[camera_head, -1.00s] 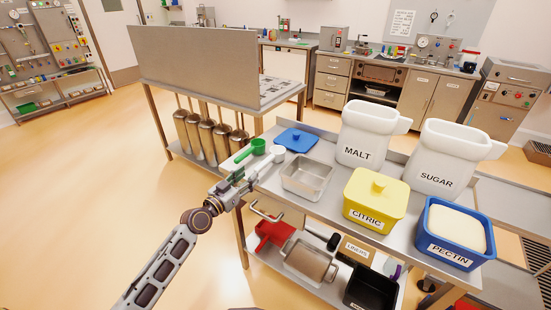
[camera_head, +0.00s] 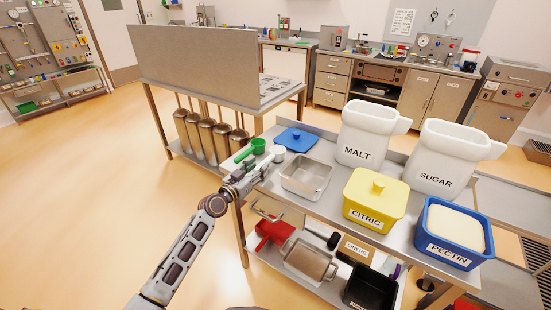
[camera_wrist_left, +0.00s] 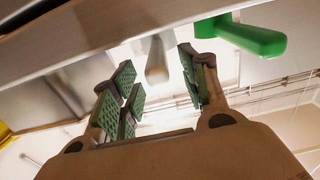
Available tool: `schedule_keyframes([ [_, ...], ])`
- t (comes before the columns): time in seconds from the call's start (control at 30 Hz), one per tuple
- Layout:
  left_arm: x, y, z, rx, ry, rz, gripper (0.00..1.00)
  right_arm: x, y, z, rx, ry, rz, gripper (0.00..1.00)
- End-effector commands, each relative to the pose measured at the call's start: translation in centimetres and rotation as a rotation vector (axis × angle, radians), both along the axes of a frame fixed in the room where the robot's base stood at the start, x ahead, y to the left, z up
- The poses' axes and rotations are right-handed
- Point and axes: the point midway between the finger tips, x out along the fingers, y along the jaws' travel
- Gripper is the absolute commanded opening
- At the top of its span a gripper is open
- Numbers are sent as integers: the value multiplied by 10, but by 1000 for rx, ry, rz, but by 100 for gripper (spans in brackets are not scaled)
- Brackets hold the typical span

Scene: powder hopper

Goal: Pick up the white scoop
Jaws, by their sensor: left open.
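The white scoop (camera_head: 278,154) lies near the left end of the steel cart's top, its handle pointing toward the cart's left edge. The green scoop (camera_head: 257,147) lies just beside it. My left gripper (camera_head: 252,168) is open at that left edge, close to the white scoop's handle. In the left wrist view, the white scoop's handle end (camera_wrist_left: 157,62) appears between the spread green-padded fingers (camera_wrist_left: 157,82). Its contact with the fingers cannot be told. The green scoop's handle (camera_wrist_left: 245,36) is to the right of the fingers. My right gripper is not in view.
A steel pan (camera_head: 306,178) and a blue lid (camera_head: 296,138) are near the scoops. The yellow citric tub (camera_head: 375,198), blue pectin tub (camera_head: 452,238) and white malt (camera_head: 365,135) and sugar (camera_head: 440,160) containers stand farther right. Open floor lies left of the cart.

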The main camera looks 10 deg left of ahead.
Motion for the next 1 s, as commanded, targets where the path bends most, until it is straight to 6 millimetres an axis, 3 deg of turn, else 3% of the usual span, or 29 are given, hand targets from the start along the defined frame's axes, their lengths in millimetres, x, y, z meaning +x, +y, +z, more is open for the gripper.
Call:
schedule_keyframes([
  [0.37, 4, -1, 0, 0, -1, 0, 45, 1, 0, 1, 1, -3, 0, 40],
  [1.0, 47, -17, -4, 0, 0, 0, 45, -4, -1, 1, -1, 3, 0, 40],
])
